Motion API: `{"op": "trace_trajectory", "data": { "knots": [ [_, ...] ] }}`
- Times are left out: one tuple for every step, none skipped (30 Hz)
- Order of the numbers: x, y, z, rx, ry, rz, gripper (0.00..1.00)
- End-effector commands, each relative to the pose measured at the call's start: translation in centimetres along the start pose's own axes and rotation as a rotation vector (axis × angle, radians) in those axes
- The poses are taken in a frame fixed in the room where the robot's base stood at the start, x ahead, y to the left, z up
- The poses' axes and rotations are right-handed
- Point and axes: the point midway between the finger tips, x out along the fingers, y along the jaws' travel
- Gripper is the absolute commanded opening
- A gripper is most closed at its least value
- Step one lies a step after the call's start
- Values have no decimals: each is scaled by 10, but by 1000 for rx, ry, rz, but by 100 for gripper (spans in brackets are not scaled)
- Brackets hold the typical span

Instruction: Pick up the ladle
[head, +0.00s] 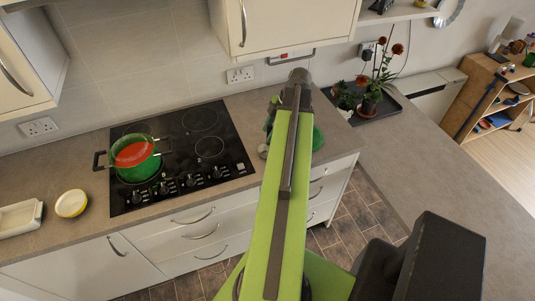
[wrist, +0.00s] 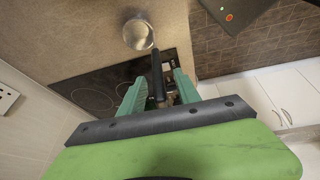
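The ladle (wrist: 157,72) shows in the wrist view with a round, shiny bowl at the top and a dark handle running down. Its bowl lies over the grey-brown worktop (wrist: 95,35). The handle passes between the two green fingers of my gripper (wrist: 158,84), with a gap on each side. The fingers are apart and not closed on it. The lower end of the handle is hidden near the gripper's dark bar. In the head view my arm covers most of the ladle; a small metallic part (head: 263,151) shows left of the arm.
A black hob (head: 200,150) lies left of my arm, with a green pot (head: 138,165) of red contents on it. A yellow-white bowl (head: 71,204) and a white dish (head: 18,218) stand further left. Potted plants (head: 372,100) stand on a dark tray to the right. Wall cupboards (head: 285,22) hang above.

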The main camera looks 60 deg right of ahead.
Motion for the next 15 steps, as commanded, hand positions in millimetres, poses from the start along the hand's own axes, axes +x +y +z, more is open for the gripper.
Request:
{"op": "trace_trajectory", "data": {
  "knots": [
    [16, -1, 4, -1, 0, 0, 39],
    [22, -1, 5, -1, 0, 0, 39],
    [29, -1, 6, -1, 0, 0, 39],
    [34, -1, 5, -2, 0, 0, 39],
    [39, -1, 5, -2, 0, 0, 39],
    [42, -1, 4, -2, 0, 0, 39],
    [44, -1, 4, -2, 0, 0, 39],
    [44, -1, 3, -2, 0, 0, 39],
    [43, 0, 2, -2, 0, 0, 39],
    [42, 0, 2, -1, 0, 0, 39],
    [41, 0, 2, -1, 0, 0, 39],
    [41, 0, 2, -1, 0, 0, 39],
    [40, 0, 2, -1, 0, 0, 39],
    [40, 0, 2, -1, 0, 0, 38],
    [40, 0, 2, -1, 0, 0, 33]
  ]
}}
